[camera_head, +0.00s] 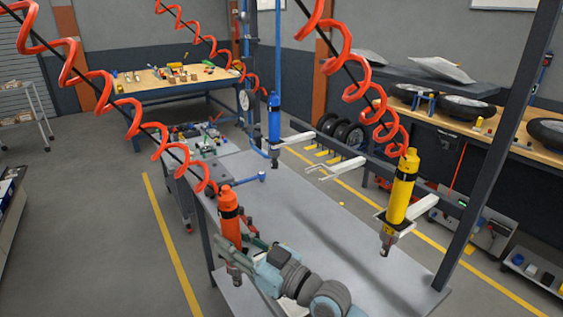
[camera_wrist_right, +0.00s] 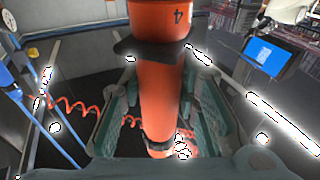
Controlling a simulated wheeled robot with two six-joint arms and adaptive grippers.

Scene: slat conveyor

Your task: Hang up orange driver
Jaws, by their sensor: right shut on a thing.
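The orange driver (camera_head: 230,217) is upright over the left edge of the grey table (camera_head: 290,205), below a red coiled hose. My right gripper (camera_head: 247,243) is shut on its body; in the right wrist view the orange driver (camera_wrist_right: 160,85) stands between both fingers. A white forked holder (camera_head: 335,168) on the rail is empty. The blue driver (camera_head: 274,120) hangs at the back and the yellow driver (camera_head: 402,188) hangs in a holder at the right. My left gripper is not in view.
Red coiled hoses (camera_head: 100,95) hang over the left side, and another (camera_head: 365,80) leads to the yellow driver. A dark post (camera_head: 500,140) stands at the right. A blue-handled tool (camera_head: 248,179) lies at the table's far left. Most of the tabletop is clear.

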